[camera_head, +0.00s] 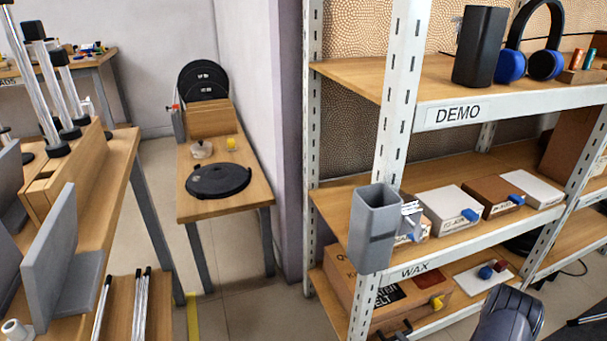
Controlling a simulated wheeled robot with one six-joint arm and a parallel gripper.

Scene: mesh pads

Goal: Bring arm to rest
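A dark grey rounded link (510,316), which looks like part of my own arm, rises into the lower right of the head view. It is in front of the lower shelf and cut off by the bottom edge. My gripper's fingers cannot be made out, so I cannot see whether it is open or holds anything.
A shelf rack stands at the right, with a DEMO board (495,88) bearing a black speaker (480,47) and blue headphones (546,62). A grey bin (375,228) is at its front post. Small boxes line the middle shelf. Floor (245,317) shows left of the rack.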

